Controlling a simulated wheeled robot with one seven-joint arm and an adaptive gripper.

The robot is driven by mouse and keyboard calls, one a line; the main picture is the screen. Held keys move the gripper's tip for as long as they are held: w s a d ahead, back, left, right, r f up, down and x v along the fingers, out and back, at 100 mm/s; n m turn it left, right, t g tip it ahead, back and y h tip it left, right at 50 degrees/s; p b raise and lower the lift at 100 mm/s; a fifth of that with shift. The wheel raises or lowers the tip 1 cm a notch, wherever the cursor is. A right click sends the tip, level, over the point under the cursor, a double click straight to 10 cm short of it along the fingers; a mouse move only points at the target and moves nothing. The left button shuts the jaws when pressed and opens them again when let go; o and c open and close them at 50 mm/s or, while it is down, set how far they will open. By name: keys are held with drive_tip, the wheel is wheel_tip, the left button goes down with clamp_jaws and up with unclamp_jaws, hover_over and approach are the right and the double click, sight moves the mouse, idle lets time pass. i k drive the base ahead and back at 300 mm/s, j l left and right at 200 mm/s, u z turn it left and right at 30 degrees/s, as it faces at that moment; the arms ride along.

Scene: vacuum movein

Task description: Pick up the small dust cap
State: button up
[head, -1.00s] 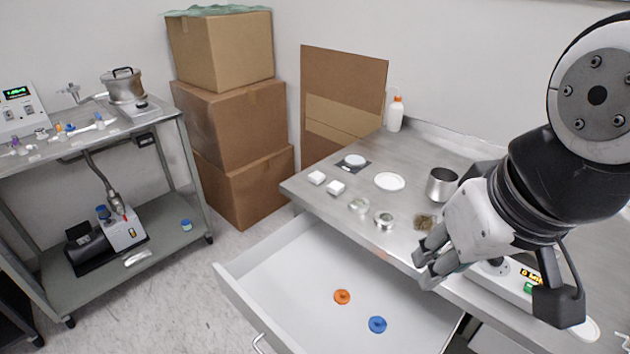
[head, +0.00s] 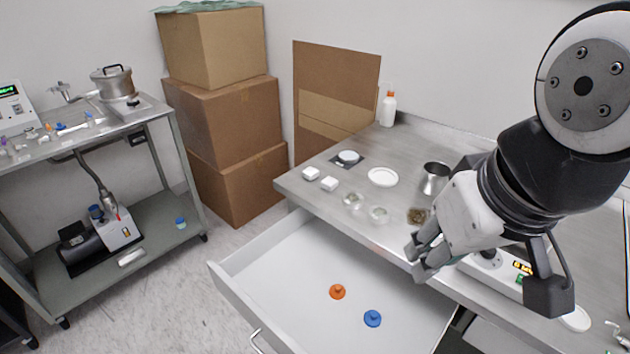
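Two small round caps lie apart on the floor of the open white drawer (head: 275,285). One is an orange cap (head: 337,292) and the other is a blue cap (head: 373,318), nearer the drawer's right front. Both have a small raised knob. I cannot tell which one is the small dust cap. My gripper (head: 416,258) is above the right part of the drawer, by the bench's front edge, up and to the right of both caps. It touches neither cap. Its fingers show partly from the side, and I cannot tell how far apart they are.
The steel bench (head: 330,200) behind the drawer holds white blocks (head: 320,179), a white dish (head: 383,177), rings, a metal cup (head: 435,178) and a bottle (head: 388,108). A device with a display (head: 498,270) stands under my arm. The drawer around the caps is clear.

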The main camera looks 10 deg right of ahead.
sight(372, 319)
drive_tip(key=k+z, duration=0.1)
drive_tip(key=z, duration=1.7)
drive_tip(key=j+u, duration=0.1)
drive_tip(key=u, duration=0.65)
drive_tip(key=j+u, duration=0.15)
drive_tip(key=u, duration=0.25)
drive_tip(key=j+u, duration=0.1)
drive_tip(key=u, duration=0.3)
drive_tip(key=k+l+u, duration=0.3)
drive_tip(key=k+l, duration=0.25)
